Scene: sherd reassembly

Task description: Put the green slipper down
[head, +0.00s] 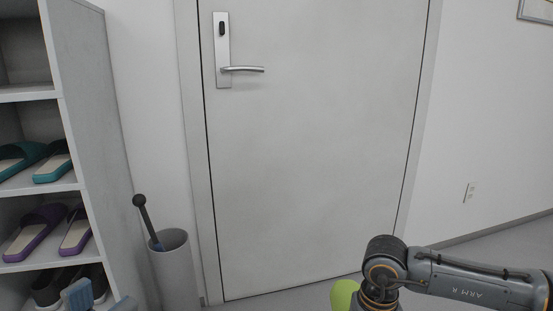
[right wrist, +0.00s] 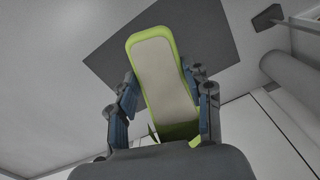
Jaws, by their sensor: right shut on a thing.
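The green slipper (right wrist: 165,75), with a pale insole, is between the blue fingers of my right gripper (right wrist: 160,105) in the right wrist view. The gripper is shut on it, and the slipper's lower end is partly hidden by the gripper body. In the head view only a green edge of the slipper (head: 344,295) shows beside my right wrist; the right fingers are out of frame. My left gripper (head: 100,298) shows at the bottom left with its blue fingertips apart and nothing between them, in front of the shoe rack.
The shoe rack (head: 105,130) at left holds teal slippers (head: 52,168), purple slippers (head: 35,232) and dark shoes (head: 48,288). A grey bin (head: 175,270) with a dark-handled stick stands beside it. A closed door (head: 310,150) is ahead. A dark mat (right wrist: 215,45) lies on the floor.

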